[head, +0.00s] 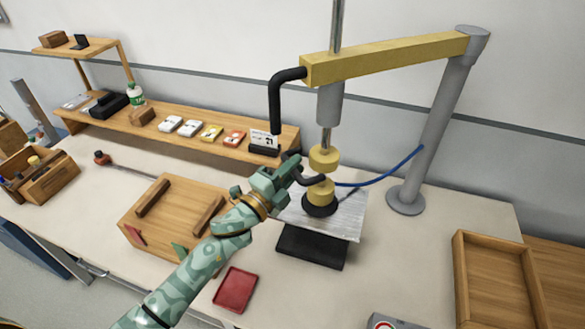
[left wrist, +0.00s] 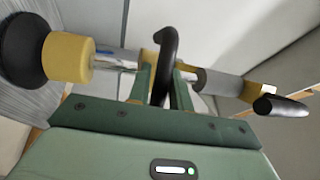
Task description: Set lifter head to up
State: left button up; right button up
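The lifter's yellow beam (head: 390,58) reaches left from a grey post (head: 440,125). A vertical rod runs down through it to the lifter head (head: 321,191), a yellow cylinder with a black cup, which sits low at a metal plate (head: 345,215). A second yellow collar (head: 323,157) is just above it. My left gripper (head: 297,172) is at the head's black curved handle (head: 312,180). In the left wrist view the handle (left wrist: 163,60) passes between the two fingers (left wrist: 162,88), which appear closed against it. The head's cup (left wrist: 20,50) shows at left. My right gripper is out of view.
A second black handle (head: 275,100) hangs from the beam's left end. A blue hose (head: 385,175) runs to the post. A wooden box (head: 165,210), red tray (head: 236,289) and wooden tray (head: 500,280) lie on the table. A wooden shelf (head: 185,133) with small items stands behind.

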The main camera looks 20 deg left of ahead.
pick_arm(q)
jog(key=shift+o, duration=1.1)
jog(key=shift+s+a+f, duration=0.1)
jog(key=shift+s+f, duration=0.05)
jog(key=shift+s, duration=0.15)
jog(key=b+v, duration=0.3)
jog(key=v, duration=1.2)
jog(key=shift+s, duration=0.35)
jog(key=shift+a, duration=0.1)
